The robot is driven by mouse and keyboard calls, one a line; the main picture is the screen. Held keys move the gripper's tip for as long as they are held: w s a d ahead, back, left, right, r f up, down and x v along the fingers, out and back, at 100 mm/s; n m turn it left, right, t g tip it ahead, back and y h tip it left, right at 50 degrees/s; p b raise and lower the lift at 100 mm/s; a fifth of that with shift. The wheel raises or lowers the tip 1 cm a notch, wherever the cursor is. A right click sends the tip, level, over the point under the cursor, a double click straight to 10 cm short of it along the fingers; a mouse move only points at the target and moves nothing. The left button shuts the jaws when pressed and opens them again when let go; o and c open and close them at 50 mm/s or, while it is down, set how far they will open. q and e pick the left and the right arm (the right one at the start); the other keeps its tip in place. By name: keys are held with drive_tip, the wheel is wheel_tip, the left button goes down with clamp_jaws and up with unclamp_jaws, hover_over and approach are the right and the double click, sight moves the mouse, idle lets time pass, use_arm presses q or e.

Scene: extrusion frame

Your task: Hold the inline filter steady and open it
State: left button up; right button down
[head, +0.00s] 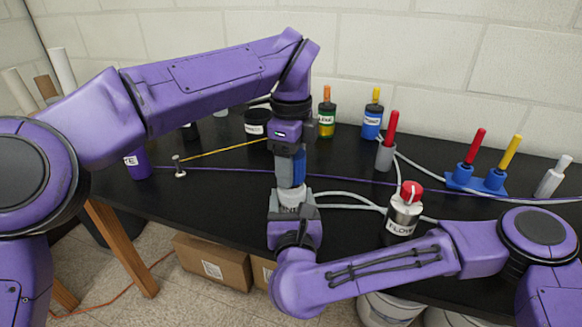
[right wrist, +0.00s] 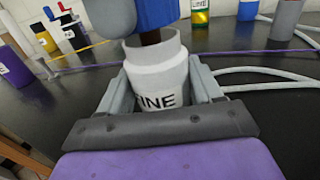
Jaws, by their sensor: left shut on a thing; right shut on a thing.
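The inline filter's white body (head: 290,197) stands upright near the middle of the head view, its label partly hidden. My right gripper (head: 292,207) is shut around it from the front; the right wrist view shows the body (right wrist: 160,76) between the grey fingers. My left gripper (head: 291,168) comes from above and is shut on the filter's blue top (head: 298,170). In the right wrist view the blue top (right wrist: 154,12) is above the body's open rim, with a dark brown piece (right wrist: 150,38) showing between them.
Light grey hoses (head: 345,200) run right from near the filter. A flow valve with a red knob (head: 404,210) stands to the right. Labelled bottles (head: 327,115), a blue stand with red and yellow handles (head: 476,180) and a purple cable (head: 230,171) are behind and around.

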use_arm(q)
drive_tip(key=shift+r, duration=2.05)
use_arm(e)
drive_tip(key=shift+c, duration=0.6)
unclamp_jaws()
